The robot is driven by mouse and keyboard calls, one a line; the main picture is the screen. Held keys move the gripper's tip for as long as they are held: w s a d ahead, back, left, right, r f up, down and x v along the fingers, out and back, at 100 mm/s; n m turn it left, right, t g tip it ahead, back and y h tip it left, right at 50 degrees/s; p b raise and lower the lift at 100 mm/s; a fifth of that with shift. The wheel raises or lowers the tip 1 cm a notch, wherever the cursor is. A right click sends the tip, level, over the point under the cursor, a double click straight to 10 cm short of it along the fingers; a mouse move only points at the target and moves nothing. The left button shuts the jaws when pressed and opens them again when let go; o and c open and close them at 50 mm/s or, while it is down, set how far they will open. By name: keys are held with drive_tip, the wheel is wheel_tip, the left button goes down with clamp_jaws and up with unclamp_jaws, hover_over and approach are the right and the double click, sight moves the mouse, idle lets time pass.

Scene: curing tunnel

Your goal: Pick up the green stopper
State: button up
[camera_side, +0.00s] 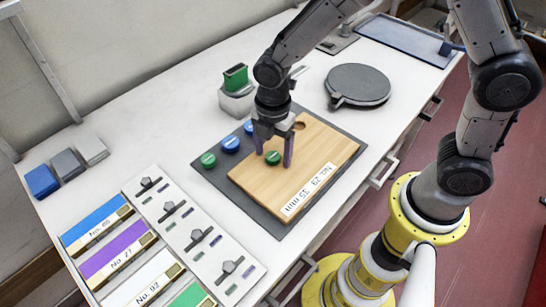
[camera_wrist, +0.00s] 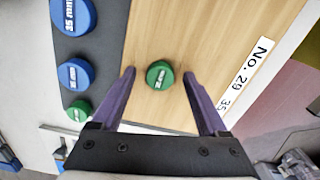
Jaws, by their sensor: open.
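A round green stopper (camera_side: 273,158) sits on the wooden board (camera_side: 310,150). It also shows in the wrist view (camera_wrist: 159,75), with a small white label on top. My gripper (camera_side: 274,161) is open, its two purple fingers pointing down on either side of this stopper. In the wrist view the fingertips (camera_wrist: 159,72) stand apart to its left and right, with bare wood showing between each finger and the stopper. A second green stopper (camera_side: 208,160) lies on the dark mat left of the board; it shows at lower left in the wrist view (camera_wrist: 79,111).
Blue stoppers (camera_side: 230,144) lie in line with the second green one on the dark mat (camera_side: 217,179). A green-topped block (camera_side: 236,80) and a round grey plate (camera_side: 358,85) stand behind. A white panel with sliders (camera_side: 190,230) and coloured boxes are at left.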

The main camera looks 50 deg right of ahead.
sight(273, 156)
drive_tip(key=shift+f, duration=0.1)
drive_tip(key=shift+f, duration=0.1)
clamp_jaws()
idle(0.3)
drive_tip(key=shift+r, duration=0.55)
wheel_tip(273, 156, up, 2)
drive_tip(key=shift+r, duration=0.25)
drive_tip(key=s+d+r, duration=0.2)
drive_tip(key=s+r, duration=0.4)
drive_tip(key=r, duration=0.1)
drive_tip(key=s+d+r, duration=0.3)
drive_tip(key=s+r, duration=0.4)
drive_tip(key=shift+r, duration=0.35)
